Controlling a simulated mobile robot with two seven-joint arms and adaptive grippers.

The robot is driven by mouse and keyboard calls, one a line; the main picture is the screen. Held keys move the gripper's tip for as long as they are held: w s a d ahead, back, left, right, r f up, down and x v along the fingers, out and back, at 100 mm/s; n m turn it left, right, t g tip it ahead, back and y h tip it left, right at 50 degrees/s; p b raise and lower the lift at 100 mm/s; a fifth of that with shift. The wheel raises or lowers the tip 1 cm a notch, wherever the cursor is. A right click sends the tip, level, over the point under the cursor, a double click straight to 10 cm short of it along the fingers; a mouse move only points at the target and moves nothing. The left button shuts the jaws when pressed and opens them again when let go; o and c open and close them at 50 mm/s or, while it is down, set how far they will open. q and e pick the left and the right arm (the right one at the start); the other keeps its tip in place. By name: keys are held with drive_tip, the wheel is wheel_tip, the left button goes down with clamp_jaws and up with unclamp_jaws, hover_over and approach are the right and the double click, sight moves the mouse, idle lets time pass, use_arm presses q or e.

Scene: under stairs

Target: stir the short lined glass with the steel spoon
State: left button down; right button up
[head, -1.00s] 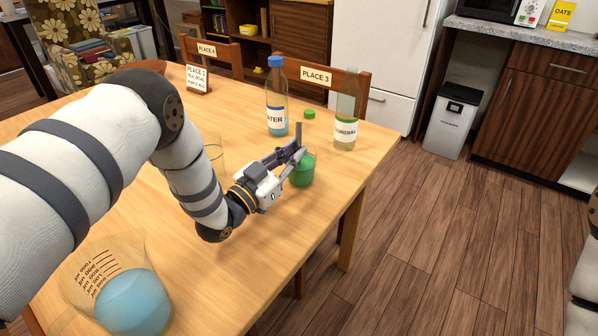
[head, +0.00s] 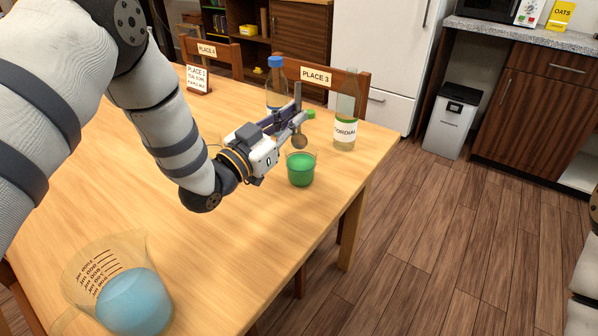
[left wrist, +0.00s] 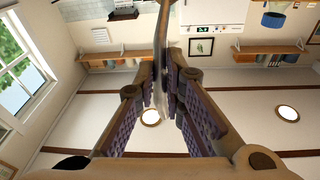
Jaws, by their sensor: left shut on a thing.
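The short lined glass (head: 301,170) stands upright near the table's right edge, with green liquid in it. My left gripper (head: 297,121) is shut on the steel spoon (head: 299,141), just above and behind the glass in the head view. The spoon hangs upright, its bowl down and out of the liquid, near the far side of the rim. In the left wrist view the spoon (left wrist: 160,60) runs between the two fingers (left wrist: 160,88). The lines on the glass are too small to make out. My right gripper is not in view.
A cordial bottle (head: 346,128) stands right of and behind the glass. A jug of blue liquid (head: 132,300) stands front left. The table (head: 235,240) is clear in front.

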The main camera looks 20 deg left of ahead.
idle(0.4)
use_arm(q)
drive_tip(key=shift+r, duration=1.95)
